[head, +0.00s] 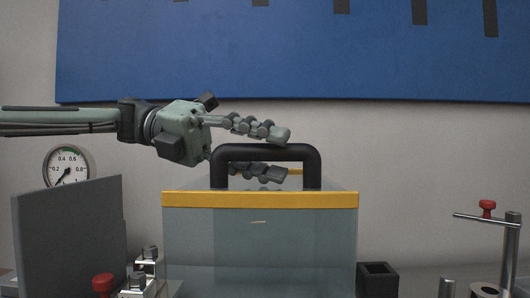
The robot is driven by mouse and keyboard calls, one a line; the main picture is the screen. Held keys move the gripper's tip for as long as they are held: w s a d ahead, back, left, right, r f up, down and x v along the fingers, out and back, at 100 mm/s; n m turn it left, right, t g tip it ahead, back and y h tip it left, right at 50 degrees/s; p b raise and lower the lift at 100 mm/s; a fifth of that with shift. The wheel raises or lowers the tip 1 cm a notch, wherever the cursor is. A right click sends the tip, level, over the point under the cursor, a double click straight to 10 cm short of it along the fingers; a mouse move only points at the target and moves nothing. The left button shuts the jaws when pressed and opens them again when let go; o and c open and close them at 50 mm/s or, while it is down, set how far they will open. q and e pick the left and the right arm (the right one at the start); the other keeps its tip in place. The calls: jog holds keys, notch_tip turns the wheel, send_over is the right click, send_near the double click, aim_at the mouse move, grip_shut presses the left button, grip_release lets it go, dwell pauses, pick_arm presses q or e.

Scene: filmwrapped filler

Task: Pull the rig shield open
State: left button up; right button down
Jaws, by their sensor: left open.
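The rig shield (258,255) is a clear, bluish see-through box in the lower middle of the head view. A yellow strip (260,200) runs along its upper front edge. A thick black arch-shaped handle (311,168) stands up from it. My left gripper (279,154) reaches in from the left at the handle and is open. One finger is above the handle's top bar, the other shows below it through the arch. I cannot tell whether either finger touches the bar. My right gripper is not in view.
A grey upright panel (68,235) stands at the left, before a round gauge (68,167). Metal clamps with a red knob (103,283) sit low left. A black square block (377,279) and a metal post (511,250) stand right. A blue board (250,50) hangs behind.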

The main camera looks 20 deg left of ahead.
pick_arm(q)
jog(key=shift+a, duration=0.1)
jog(key=v, duration=1.1)
jog(key=shift+a+r, duration=0.15)
jog(key=shift+a, duration=0.25)
